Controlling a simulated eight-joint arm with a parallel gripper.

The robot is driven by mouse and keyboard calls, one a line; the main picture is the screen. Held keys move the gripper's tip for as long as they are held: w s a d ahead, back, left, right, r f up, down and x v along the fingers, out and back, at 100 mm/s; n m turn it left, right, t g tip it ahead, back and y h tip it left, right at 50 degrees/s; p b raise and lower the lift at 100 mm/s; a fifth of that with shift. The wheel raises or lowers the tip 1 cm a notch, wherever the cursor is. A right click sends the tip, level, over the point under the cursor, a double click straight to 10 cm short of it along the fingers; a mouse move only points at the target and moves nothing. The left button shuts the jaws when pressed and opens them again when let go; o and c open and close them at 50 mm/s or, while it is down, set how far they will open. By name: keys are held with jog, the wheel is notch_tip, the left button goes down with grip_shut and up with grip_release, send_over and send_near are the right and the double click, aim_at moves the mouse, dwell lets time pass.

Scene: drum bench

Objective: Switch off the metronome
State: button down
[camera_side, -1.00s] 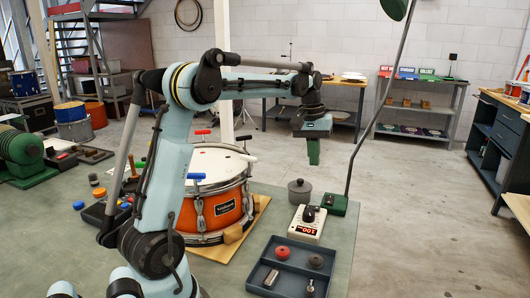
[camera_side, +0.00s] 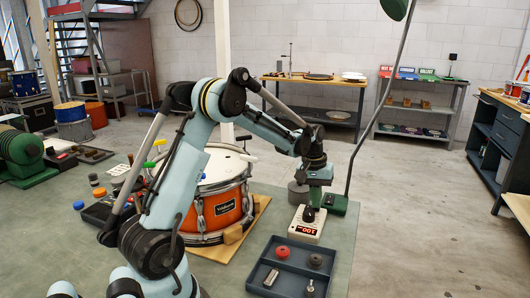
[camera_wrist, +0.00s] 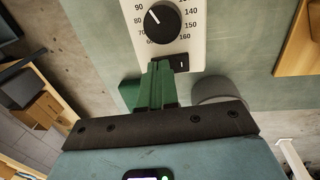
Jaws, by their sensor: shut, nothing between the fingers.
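The metronome (camera_side: 304,231) is a pale box on the bench mat with a lit red readout that looks like 100. In the wrist view its pale face (camera_wrist: 196,50) shows a black dial (camera_wrist: 162,18) with a ring of numbers and a small black rocker switch (camera_wrist: 181,63). My gripper (camera_side: 316,203) points down at the back end of the metronome. In the wrist view its green fingers (camera_wrist: 160,68) are shut and empty, with tips just beside the switch. I cannot tell whether they touch the face.
An orange snare drum (camera_side: 222,211) stands left of the metronome. A dark tray (camera_side: 262,283) with small parts lies in front. A grey lidded pot (camera_side: 296,193) and the lamp's green base (camera_side: 337,204) stand close behind. The lamp's thin pole (camera_side: 366,130) rises at right.

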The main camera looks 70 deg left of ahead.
dwell(0.3)
jog(key=shift+w+f, duration=0.1)
jog(key=shift+f, duration=0.15)
jog(key=shift+s+a+r, duration=0.2)
jog(key=shift+s+a, duration=0.35)
jog(key=shift+s, duration=0.05)
notch_tip(320, 180, up, 14)
jog(key=s+a, duration=0.1)
dwell(0.8)
